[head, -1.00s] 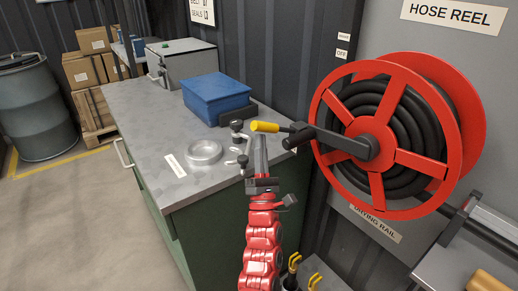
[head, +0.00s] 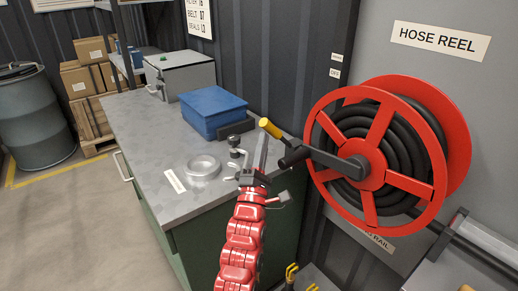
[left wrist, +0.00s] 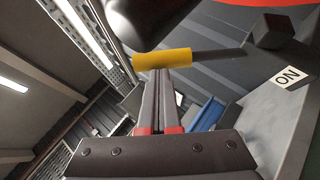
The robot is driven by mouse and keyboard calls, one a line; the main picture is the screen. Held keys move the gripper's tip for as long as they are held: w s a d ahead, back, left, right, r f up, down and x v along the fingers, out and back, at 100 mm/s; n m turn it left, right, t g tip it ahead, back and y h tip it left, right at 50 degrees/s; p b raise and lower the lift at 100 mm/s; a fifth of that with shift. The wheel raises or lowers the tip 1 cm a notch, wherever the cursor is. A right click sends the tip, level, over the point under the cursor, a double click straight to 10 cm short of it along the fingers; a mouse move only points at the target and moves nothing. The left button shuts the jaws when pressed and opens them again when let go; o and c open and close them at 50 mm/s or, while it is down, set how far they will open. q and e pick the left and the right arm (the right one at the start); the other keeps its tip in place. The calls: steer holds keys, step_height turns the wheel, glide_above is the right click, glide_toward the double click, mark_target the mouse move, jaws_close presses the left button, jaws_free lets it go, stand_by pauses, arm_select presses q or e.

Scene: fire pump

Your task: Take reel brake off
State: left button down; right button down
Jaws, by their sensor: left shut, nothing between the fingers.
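The brake lever has a yellow grip (head: 270,128) on a dark rod, left of the hose reel (head: 372,158). In the head view it slants up to the left; its lower end is hidden behind the reel's black crank handle (head: 294,156). My left gripper (head: 263,140) is shut and empty, its fingers pointing up just below the yellow grip. In the left wrist view the fingertips (left wrist: 157,72) meet the lower edge of the yellow grip (left wrist: 162,59); I cannot tell whether they touch.
Small wall labels (head: 335,73) sit above the lever; an ON label (left wrist: 288,77) shows in the left wrist view. The workbench (head: 130,120) carries a blue bin (head: 212,112), a metal ring dish (head: 203,167) and a grey case (head: 180,75). Floor at left is open.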

mark_target(271, 129)
arm_select(q)
steer(key=r+m+g, duration=0.1)
steer(key=w+d+r+m+g+p, duration=0.1)
steer(key=d+r+m+g+h, duration=0.1)
steer(key=shift+w+r, duration=0.25)
steer(key=shift+r, duration=0.1)
steer(key=shift+w+d+r+m+g+p, duration=0.3)
steer(key=shift+d+r+m+g+p, duration=0.25)
steer(key=shift+p, duration=0.25)
steer(key=shift+w+d+m+g+p, duration=0.3)
steer(key=shift+m+g+p, duration=0.15)
steer(key=shift+p, duration=0.05)
steer(key=shift+r, duration=0.25)
